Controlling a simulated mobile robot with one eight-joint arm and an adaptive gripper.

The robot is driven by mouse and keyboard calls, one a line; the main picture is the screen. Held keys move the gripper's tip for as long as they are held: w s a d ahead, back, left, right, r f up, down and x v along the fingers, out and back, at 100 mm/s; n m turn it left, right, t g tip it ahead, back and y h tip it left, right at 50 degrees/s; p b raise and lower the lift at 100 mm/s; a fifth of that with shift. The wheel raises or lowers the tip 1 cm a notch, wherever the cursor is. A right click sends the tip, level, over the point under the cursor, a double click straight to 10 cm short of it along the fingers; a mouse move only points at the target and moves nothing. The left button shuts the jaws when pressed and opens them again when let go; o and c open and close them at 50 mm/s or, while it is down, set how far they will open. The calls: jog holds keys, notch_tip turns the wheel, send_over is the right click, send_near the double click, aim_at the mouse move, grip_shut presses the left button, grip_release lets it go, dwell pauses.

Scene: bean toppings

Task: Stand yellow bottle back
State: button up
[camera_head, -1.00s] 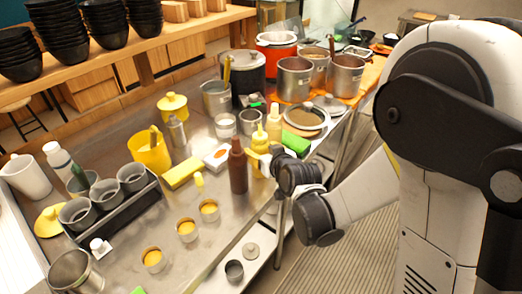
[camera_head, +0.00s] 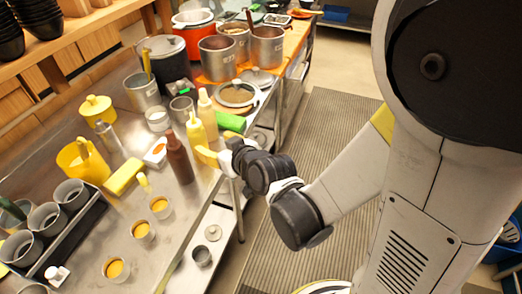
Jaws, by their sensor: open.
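A yellow squeeze bottle (camera_head: 196,132) stands upright near the right edge of the steel counter (camera_head: 178,232). A dark brown bottle (camera_head: 179,160) stands just in front of it, and a pale cream bottle (camera_head: 207,112) stands behind it. My gripper (camera_head: 214,157) is open at the counter's edge, close to the yellow bottle's lower right side. A yellow patch lies between the fingers and the brown bottle. I cannot tell whether the fingers touch the yellow bottle, as its base is hidden.
Several small cups of yellow sauce (camera_head: 141,231) stand in front. A yellow block (camera_head: 123,177) and a yellow tub (camera_head: 84,163) lie left. A lower shelf (camera_head: 214,222) shows below the edge.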

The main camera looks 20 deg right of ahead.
jog(key=s+d+r+m+g+h, duration=0.2)
jog(key=s+d+r, duration=0.1)
jog(key=s+d, duration=0.4)
jog(key=s+d+r+m+g+h, duration=0.2)
jog(key=s+d+r+g, duration=0.1)
jog(key=s+d, duration=0.4)
jog(key=shift+s+h, duration=0.3)
jog(key=shift+s, duration=0.95)
